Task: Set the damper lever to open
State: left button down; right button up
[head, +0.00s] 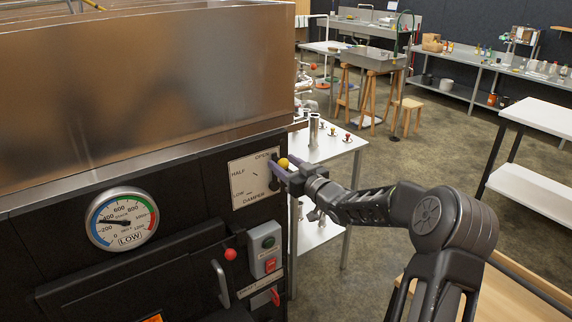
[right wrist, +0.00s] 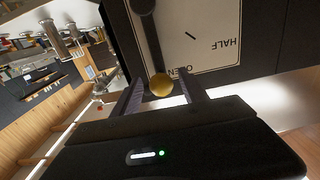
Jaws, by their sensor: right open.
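The damper plate (head: 252,180) is a white panel on the evaporator's dark front, marked OPEN at the top, HALF and LOW below. The damper lever has a yellow ball knob (head: 283,163) that sits near the OPEN mark; its dark arm (right wrist: 146,32) shows in the right wrist view. My right gripper (head: 281,168) is at the knob. In the right wrist view its two fingers (right wrist: 163,92) stand apart on either side of the yellow knob (right wrist: 161,85), with a visible gap at the sides. My left gripper is not in view.
A round stack gauge (head: 122,218) reads in its LOW zone. A white table (head: 325,150) stands just behind my right gripper.

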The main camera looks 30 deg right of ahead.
jog(key=s+b, duration=0.1)
jog(key=s, duration=0.7)
jog(key=shift+b, duration=0.3)
